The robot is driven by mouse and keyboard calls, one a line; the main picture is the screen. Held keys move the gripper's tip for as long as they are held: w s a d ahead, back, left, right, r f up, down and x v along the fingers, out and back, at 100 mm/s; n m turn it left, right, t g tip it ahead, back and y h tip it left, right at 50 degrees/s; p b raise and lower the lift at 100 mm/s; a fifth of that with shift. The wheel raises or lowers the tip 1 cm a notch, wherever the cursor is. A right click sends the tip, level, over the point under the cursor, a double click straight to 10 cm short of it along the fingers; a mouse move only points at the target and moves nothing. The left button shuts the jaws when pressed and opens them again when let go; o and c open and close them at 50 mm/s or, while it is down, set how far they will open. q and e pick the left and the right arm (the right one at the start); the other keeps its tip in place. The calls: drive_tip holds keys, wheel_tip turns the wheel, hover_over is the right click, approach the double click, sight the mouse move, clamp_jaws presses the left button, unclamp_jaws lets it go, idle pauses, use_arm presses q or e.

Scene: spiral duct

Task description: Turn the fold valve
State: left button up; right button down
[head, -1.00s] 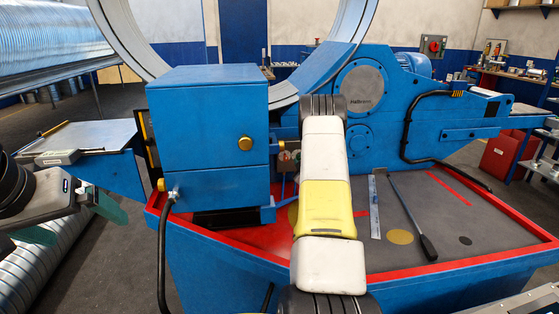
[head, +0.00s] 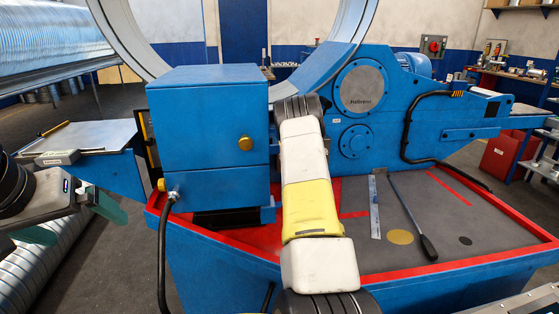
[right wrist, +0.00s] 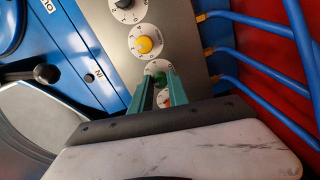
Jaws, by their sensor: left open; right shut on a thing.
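In the right wrist view, a grey panel carries a column of round knobs on white dials. No label tells which knob is the fold valve. In the head view, my right arm hides that hand. My left gripper (head: 72,222) is open and empty at the left.
Several blue hoses (right wrist: 245,60) leave the panel at the right. A black lever knob (right wrist: 46,73) stands at the left. In the head view are the blue cabinet (head: 208,125), a ruler (head: 374,208) and a black-handled bar (head: 412,215) on the red-edged table.

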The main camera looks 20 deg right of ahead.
drive_tip(key=shift+f, duration=0.1)
drive_tip(key=c, duration=1.3)
unclamp_jaws()
drive_tip(key=shift+v, duration=3.9)
